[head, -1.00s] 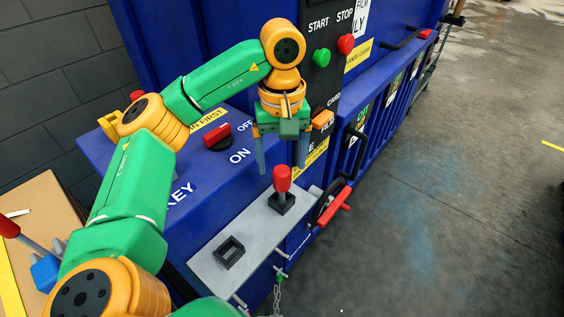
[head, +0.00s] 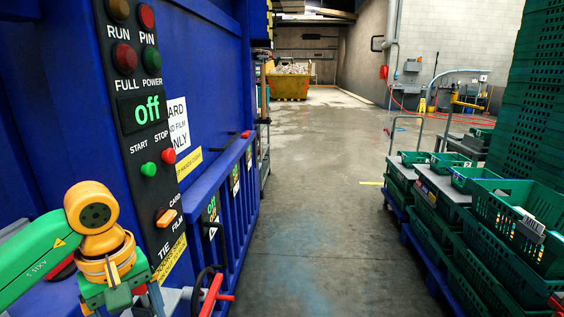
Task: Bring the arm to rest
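My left gripper (head: 120,304) is at the lower left of the head view, pointing down in front of the blue machine (head: 215,70). Its fingers are spread apart, with their tips cut off by the bottom edge, and nothing shows between them. The green and orange arm comes in from the left edge. The gripper is just left of the lower control panel (head: 158,190), near the orange card/film switch (head: 166,217); I cannot tell if they touch. My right gripper is not in view.
A red handle (head: 211,297) sticks out from the machine, right of the gripper. The panel display (head: 147,109) reads "off". Green crates (head: 519,215) stand stacked on the right. Open concrete floor (head: 320,215) lies between, with a yellow skip (head: 288,86) far back.

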